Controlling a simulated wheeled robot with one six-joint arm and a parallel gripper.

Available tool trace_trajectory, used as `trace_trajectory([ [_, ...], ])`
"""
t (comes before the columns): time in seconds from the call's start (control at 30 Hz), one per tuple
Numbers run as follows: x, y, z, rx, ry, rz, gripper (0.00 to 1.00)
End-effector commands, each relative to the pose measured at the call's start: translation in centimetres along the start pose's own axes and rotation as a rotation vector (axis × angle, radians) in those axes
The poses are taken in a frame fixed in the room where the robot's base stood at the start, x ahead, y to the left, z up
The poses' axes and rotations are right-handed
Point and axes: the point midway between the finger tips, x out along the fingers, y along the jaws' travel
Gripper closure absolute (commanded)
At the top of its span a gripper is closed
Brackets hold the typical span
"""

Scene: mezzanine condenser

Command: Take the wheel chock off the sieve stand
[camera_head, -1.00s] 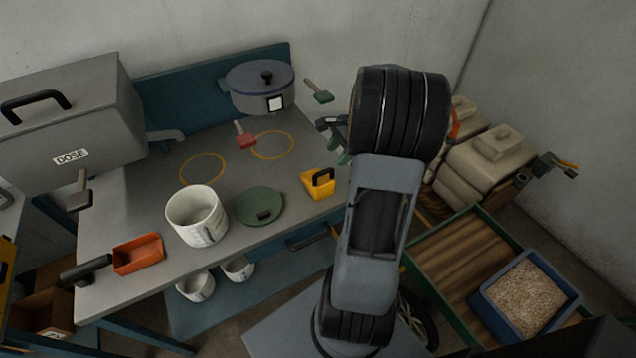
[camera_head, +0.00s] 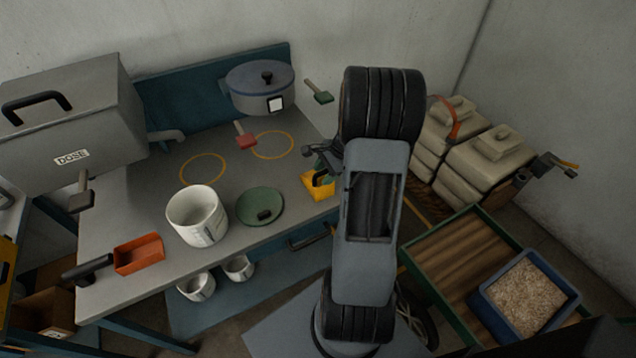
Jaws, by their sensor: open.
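The yellow wheel chock (camera_head: 317,188) with a dark handle sits at the right edge of the grey-topped stand (camera_head: 150,245). My gripper (camera_head: 318,165) is open, just above and beside the chock's handle in the picture. Its fingers partly cover the chock's top. I cannot tell whether they touch the handle. My arm rises in front of the stand's right side.
A green lid (camera_head: 260,206) and a white bucket (camera_head: 197,215) stand left of the chock. An orange scoop (camera_head: 139,254) lies at the left front. A lidded pot (camera_head: 260,87) is at the back. Sacks (camera_head: 490,165) and a green-edged crate (camera_head: 428,285) are right.

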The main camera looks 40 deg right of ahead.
Motion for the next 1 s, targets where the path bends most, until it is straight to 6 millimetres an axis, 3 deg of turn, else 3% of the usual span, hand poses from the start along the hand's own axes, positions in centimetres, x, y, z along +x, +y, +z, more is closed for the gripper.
trace_trajectory([
  [0.13,-0.02,0.01,0.01,0.0,0.0,0.0,0.56],
  [0.6,-0.05,0.01,0.01,-0.001,0.0,0.0,1.0],
  [1.0,-0.11,-0.04,0.02,-0.001,0.0,-0.001,1.0],
])
